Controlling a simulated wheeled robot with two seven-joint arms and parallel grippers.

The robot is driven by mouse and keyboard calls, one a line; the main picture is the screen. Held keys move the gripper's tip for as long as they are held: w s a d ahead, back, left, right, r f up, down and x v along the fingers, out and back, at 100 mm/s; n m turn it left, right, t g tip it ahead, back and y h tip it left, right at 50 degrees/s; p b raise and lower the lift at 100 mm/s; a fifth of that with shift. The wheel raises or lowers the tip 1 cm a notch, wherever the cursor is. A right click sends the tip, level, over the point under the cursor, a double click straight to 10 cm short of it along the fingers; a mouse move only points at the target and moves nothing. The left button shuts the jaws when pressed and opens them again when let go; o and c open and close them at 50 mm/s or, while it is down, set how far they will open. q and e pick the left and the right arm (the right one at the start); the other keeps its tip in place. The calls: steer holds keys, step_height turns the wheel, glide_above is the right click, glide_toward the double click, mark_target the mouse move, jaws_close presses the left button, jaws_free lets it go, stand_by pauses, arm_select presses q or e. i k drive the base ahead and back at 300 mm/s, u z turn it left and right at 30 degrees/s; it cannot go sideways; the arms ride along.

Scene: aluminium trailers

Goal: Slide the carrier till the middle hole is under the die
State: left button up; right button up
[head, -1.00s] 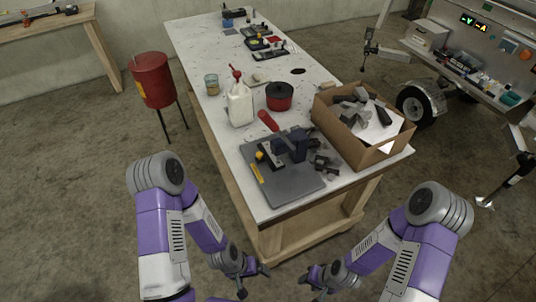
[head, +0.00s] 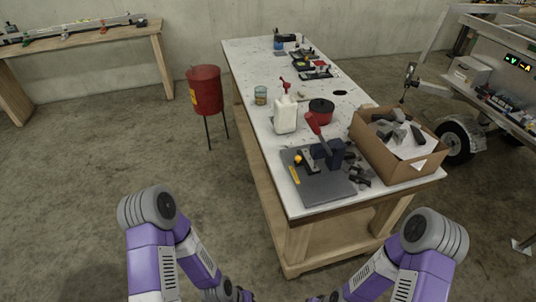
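The press stands on a dark grey base plate (head: 325,190) at the near end of the white table. Its dark blue body (head: 328,153) has a lever with a red handle (head: 313,123) pointing up and back. A small dark piece with an orange knob (head: 298,159) sits left of the body, and a yellow strip (head: 295,175) lies along the plate's left side. The carrier, its holes and the die are too small to tell apart. My two arms come in at the bottom, well short of the table. Their grippers are cut off by the bottom edge.
A cardboard box (head: 366,152) of grey parts stands right of the press, with loose dark pieces (head: 357,170) between.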

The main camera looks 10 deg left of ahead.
mark_target(304, 157)
steer(key=u, duration=1.05)
steer(key=i, duration=0.8)
steer(key=z, duration=0.6)
